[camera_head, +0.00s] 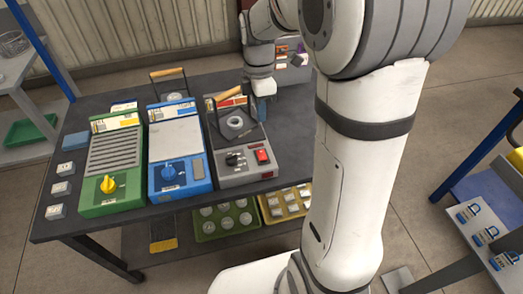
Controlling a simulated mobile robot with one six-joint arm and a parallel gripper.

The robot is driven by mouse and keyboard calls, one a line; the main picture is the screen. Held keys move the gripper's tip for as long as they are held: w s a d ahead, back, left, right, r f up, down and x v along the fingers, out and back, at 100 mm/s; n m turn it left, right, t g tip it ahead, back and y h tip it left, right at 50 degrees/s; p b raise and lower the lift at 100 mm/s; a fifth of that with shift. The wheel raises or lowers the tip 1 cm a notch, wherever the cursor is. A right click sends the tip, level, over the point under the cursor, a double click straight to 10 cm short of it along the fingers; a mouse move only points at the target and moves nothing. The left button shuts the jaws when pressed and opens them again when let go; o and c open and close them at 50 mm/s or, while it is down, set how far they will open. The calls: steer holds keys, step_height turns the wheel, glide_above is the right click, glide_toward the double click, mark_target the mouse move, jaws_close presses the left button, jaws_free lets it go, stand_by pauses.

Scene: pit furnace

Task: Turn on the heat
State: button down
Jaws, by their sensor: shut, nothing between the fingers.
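The grey furnace unit (248,174) stands on the dark table, right of the blue unit. Its front panel carries a red switch (262,156) and a black knob (234,159). On its top is a dark plate with a round grey opening (235,122), and a raised frame with a wooden handle (228,94) stands behind. My gripper (265,98) is shut and empty above the back right of this unit, away from the switch and knob. The fingertips are small and partly hard to make out. Whether the switch is on cannot be told.
A blue unit (195,186) with a blue knob and a green unit (129,202) with a yellow knob stand to the left. Small grey blocks (61,189) line the table's left edge. Green (208,230) and yellow (270,215) trays sit below. My arm hides the table's right part.

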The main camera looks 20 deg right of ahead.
mark_target(263, 158)
steer(key=f, duration=0.4)
steer(key=s+f+b, duration=0.1)
steer(key=f, duration=0.9)
steer(key=shift+s+b, duration=0.35)
steer(key=shift+b, duration=0.05)
